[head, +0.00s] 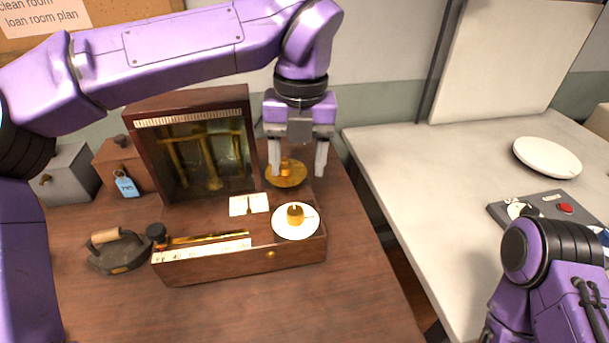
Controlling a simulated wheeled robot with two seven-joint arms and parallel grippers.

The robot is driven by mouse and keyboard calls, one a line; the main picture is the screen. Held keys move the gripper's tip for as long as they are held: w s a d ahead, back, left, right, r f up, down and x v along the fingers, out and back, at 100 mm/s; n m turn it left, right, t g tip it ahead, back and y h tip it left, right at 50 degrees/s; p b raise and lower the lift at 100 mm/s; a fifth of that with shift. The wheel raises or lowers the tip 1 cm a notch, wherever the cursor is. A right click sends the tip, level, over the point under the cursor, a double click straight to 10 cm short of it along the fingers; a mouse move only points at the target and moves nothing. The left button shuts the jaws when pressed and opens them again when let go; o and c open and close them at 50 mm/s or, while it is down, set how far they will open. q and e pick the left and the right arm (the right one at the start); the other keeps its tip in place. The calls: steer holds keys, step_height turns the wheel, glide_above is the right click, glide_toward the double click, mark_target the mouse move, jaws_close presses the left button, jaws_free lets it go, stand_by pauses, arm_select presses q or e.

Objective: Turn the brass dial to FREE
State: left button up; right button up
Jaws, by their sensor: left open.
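A round white dial face with a brass knob (295,214) sits on the right end of a long wooden box. A dark pointer mark shows on its face, but its lettering is too small to read. Behind it is a round brass piece (284,181) with a raised middle. My left gripper (297,168) points down, open, with its fingers on either side of that raised middle, behind the white dial face. I cannot tell whether the fingers touch it. My right arm shows at the lower right, with its gripper out of view.
A glass-fronted wooden case (190,100) stands behind the box (225,267). A white card (249,205) lies left of the dial. A dark flat iron (118,251), a tagged brown box (118,160) and a grey box (66,174) stand left. A pale table (420,180) holds a plate (547,157).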

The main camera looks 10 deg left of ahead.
arm_select(q)
glide_above(295, 209)
steer(key=f, duration=0.5)
steer(key=shift+s+d, duration=0.15)
steer(key=shift+s, duration=0.2)
steer(key=f, duration=0.4)
steer(key=shift+w+f, duration=0.3)
steer(key=shift+w, duration=0.1)
steer(key=shift+s+f, duration=0.2)
steer(key=shift+f, duration=0.05)
steer(key=shift+w, duration=0.1)
steer(key=c, duration=1)
steer(key=shift+c, duration=0.2)
